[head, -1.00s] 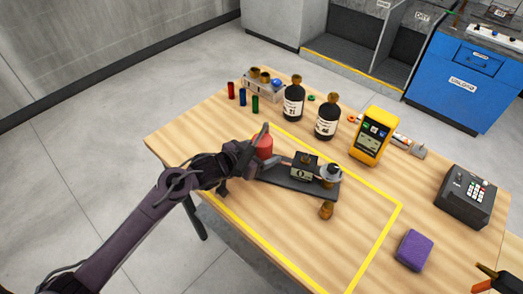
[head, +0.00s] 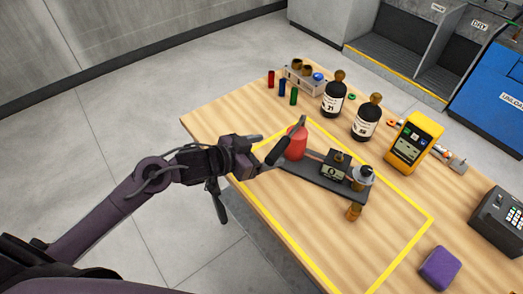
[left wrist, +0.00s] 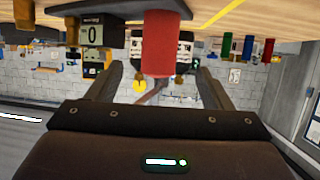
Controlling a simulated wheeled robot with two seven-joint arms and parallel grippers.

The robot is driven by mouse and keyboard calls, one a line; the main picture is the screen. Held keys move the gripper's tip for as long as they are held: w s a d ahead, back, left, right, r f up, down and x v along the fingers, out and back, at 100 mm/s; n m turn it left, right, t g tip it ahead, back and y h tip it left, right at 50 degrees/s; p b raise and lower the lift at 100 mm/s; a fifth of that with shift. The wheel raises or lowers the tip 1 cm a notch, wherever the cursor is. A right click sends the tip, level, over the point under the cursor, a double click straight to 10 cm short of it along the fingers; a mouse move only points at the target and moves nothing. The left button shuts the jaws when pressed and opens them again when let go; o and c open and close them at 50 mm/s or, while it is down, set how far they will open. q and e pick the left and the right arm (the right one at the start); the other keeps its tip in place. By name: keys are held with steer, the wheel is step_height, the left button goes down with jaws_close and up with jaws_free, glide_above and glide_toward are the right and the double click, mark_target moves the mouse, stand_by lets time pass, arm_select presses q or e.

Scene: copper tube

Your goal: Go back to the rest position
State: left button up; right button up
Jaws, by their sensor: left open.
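My left gripper (head: 262,170) is open and empty at the table's left edge, with one finger over the table and the other hanging outside the edge. A red cylinder (head: 296,143) stands just beyond it, at the left end of a dark plate (head: 312,184). In the left wrist view the open fingers (left wrist: 160,70) show on either side of the red cylinder (left wrist: 160,30), which looks to be ahead of them. My right gripper is not in view.
Bottles (head: 334,98), a yellow meter (head: 413,143) and a purple sponge (head: 440,268) stand around. The floor left of the table is clear.

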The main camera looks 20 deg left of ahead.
arm_select(q)
steer(key=shift+s+a+r, duration=0.2)
steer(key=shift+s, duration=0.15)
stand_by(0.3)
steer(key=shift+s+f+n+t+y, duration=0.2)
steer(key=shift+f+n+t+y, duration=0.15)
steer(key=shift+y, duration=0.55)
steer(key=s+a+f+n+g+y, duration=0.3)
steer(key=s+g+y, duration=0.1)
steer(key=s, duration=0.4)
steer(key=s+a+f+n+g+y, duration=0.2)
steer(key=s+a+g+y, duration=0.15)
steer(key=s, duration=0.55)
step_height(320, 180, down, 29)
steer(key=s+g, duration=0.1)
steer(key=s+a+f, duration=0.2)
steer(key=s+f, duration=0.7)
steer(key=s, duration=0.1)
steer(key=s+a+f+g, duration=0.1)
steer(key=s+a+f, duration=0.1)
steer(key=s+f, duration=0.8)
steer(key=shift+s+f, duration=0.15)
steer(key=shift+s, duration=0.1)
